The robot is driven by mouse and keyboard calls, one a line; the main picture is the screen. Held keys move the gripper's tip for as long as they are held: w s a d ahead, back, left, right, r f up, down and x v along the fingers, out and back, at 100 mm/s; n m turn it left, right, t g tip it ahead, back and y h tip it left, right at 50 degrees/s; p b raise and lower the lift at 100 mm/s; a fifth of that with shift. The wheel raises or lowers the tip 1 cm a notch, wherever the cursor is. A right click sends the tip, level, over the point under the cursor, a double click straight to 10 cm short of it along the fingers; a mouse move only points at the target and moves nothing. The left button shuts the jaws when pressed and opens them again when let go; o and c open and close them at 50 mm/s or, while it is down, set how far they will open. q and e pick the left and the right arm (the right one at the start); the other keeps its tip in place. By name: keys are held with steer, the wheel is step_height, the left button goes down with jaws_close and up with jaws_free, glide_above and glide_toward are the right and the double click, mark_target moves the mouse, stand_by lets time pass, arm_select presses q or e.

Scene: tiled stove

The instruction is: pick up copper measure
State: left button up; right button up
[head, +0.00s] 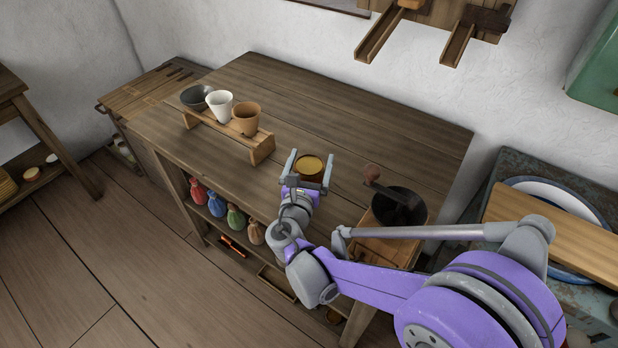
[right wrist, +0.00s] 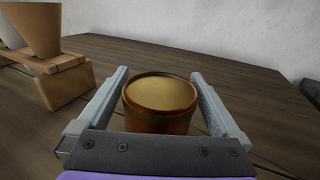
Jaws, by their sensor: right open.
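The copper measure (head: 308,166) is a small round copper-brown cup with a yellowish top, standing upright on the wooden table. In the right wrist view the copper measure (right wrist: 160,104) stands between the two fingers, with a narrow gap visible on each side. My right gripper (head: 309,164) is open around it; in the right wrist view the gripper (right wrist: 162,92) has a finger on either side. The base of the measure is hidden behind the gripper's palm. My left gripper is not in view.
A wooden rack (head: 230,133) with a dark, a white and a tan cup stands to the left on the table (head: 330,100). A dark grinder (head: 398,207) with a handle stands to the right. Several colored bottles (head: 216,204) sit on the shelf below.

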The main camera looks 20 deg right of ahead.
steer(key=shift+w+d, duration=0.35)
steer(key=shift+w, duration=0.05)
steer(key=c, duration=1.3)
